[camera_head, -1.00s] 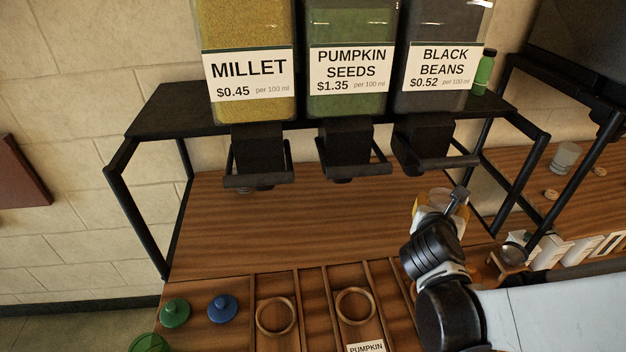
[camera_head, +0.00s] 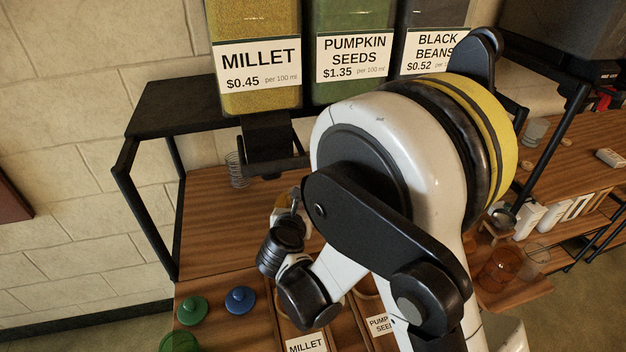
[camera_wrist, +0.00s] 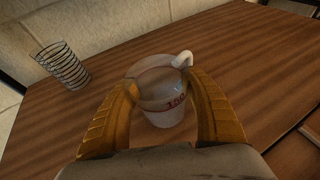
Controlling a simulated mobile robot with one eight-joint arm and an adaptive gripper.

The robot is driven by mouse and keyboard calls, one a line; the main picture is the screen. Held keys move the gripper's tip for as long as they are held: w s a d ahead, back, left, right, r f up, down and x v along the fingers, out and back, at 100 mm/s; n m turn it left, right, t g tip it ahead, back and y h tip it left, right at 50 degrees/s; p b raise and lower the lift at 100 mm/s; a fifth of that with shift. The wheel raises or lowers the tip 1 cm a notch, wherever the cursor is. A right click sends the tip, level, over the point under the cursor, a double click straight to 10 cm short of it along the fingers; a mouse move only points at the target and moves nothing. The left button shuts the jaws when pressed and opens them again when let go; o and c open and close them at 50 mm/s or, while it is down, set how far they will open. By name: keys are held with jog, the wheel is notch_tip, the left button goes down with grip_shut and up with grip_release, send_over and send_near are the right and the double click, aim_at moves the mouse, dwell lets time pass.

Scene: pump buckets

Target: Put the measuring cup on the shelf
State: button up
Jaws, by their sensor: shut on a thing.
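The measuring cup (camera_wrist: 162,95) is a clear cup with red markings and a pale handle, seen in the wrist view. My gripper (camera_wrist: 166,90) has its two yellow-orange fingers shut on the cup's sides. The cup is upright or nearly so over the wooden surface; I cannot tell whether its base touches. In the head view my gripper (camera_head: 292,203) is over the wooden board (camera_head: 215,225) under the dispensers, and my arm hides most of the cup. The board also shows in the wrist view (camera_wrist: 115,60).
A ringed glass (camera_head: 237,170) stands on the board at left, also in the wrist view (camera_wrist: 62,66). The millet dispenser (camera_head: 258,65) hangs above on a black frame (camera_head: 170,105). Green (camera_head: 192,310) and blue (camera_head: 240,299) lids lie in front. Bare wood surrounds the cup.

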jog(key=w, duration=0.3)
jog(key=w+d+b, duration=0.1)
jog(key=w, duration=0.3)
jog(key=w+b, duration=0.1)
jog(key=w, duration=0.3)
jog(key=shift+d, duration=0.15)
jog(key=b+x, duration=0.2)
jog(key=x, duration=0.1)
jog(key=shift+w+d+f, duration=0.1)
jog(key=shift+w+f, duration=0.05)
jog(key=shift+w, duration=0.2)
jog(key=shift+f, duration=0.25)
jog(key=shift+r, duration=0.2)
jog(key=shift+f, duration=0.2)
jog(key=o, duration=1.2)
jog(key=shift+s, duration=0.1)
